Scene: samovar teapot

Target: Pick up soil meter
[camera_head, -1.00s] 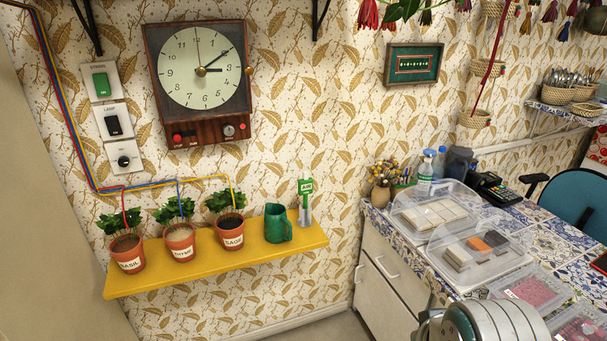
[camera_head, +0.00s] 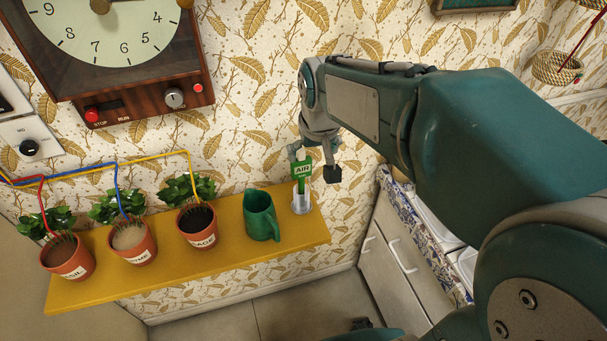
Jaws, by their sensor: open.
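The soil meter (camera_head: 301,170) is green, with a label reading "AIR". It stands upright in a small clear holder (camera_head: 301,206) near the right end of the yellow shelf (camera_head: 285,236). My gripper (camera_head: 317,170) is at the meter's head, with a dark fingertip to the right of it and another finger part behind or to the left. The jaws are open. I cannot tell whether the fingers touch the meter, and the left fingertip is largely hidden.
A green pitcher (camera_head: 261,215) stands just left of the holder. Potted plants labelled sage (camera_head: 197,222), thyme (camera_head: 132,240) and basil (camera_head: 68,257) line the shelf, with coloured wires above. A wall clock (camera_head: 110,55) hangs above. A cabinet (camera_head: 395,265) stands at right.

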